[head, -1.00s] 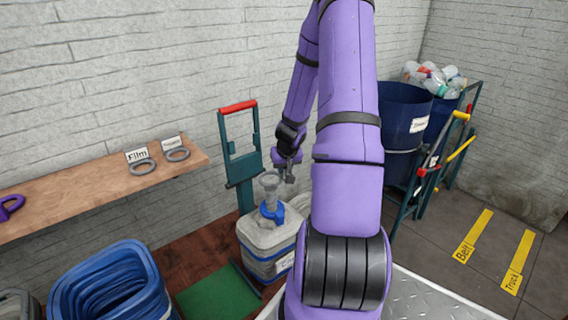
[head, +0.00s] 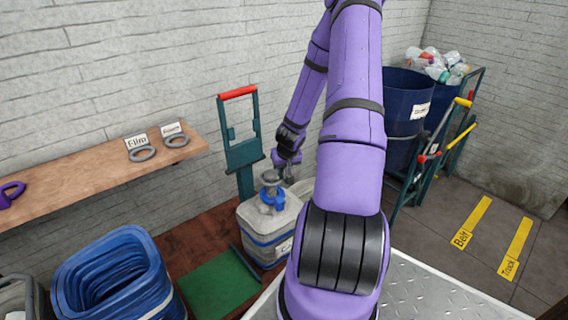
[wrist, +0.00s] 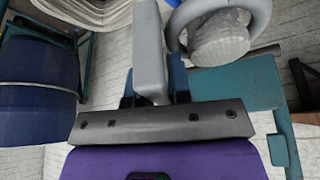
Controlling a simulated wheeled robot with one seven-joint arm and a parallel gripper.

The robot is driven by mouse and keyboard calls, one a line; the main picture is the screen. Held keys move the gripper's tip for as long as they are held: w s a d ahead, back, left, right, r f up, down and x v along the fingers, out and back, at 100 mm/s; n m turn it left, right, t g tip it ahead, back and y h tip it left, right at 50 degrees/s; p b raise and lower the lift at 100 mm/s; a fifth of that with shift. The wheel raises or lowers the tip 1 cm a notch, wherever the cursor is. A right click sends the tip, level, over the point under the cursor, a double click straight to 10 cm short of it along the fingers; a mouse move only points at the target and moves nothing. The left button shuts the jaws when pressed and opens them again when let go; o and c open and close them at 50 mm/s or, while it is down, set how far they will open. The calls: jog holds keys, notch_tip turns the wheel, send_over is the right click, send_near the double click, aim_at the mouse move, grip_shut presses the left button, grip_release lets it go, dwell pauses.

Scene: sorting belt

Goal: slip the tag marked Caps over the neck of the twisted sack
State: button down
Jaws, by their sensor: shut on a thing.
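The twisted sack (head: 268,226) is a pale bulging bag with a blue tie (head: 271,201) at the base of its upright neck. My gripper (head: 287,176) is at the top of the neck, on its right side. It is shut on a grey ring tag (wrist: 264,22). In the wrist view the ring surrounds the pale neck end (wrist: 220,42), above the blue tie. The held tag's label cannot be read. In the head view, ring and neck top overlap, so how far down the ring sits is unclear.
A wooden shelf (head: 90,178) holds tags marked Film (head: 142,154) and Foam (head: 176,141). A teal cart with a red handle (head: 237,93) stands behind the sack. Blue crates (head: 115,275) and a green mat (head: 218,289) are left; blue bins (head: 405,90) are right.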

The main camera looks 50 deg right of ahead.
jog(key=shift+f, duration=1.8)
jog(key=c, duration=1)
grip_release()
jog(key=shift+r, duration=0.1)
jog(key=v, duration=1)
jog(key=shift+s+r, duration=0.1)
jog(key=shift+r, duration=0.15)
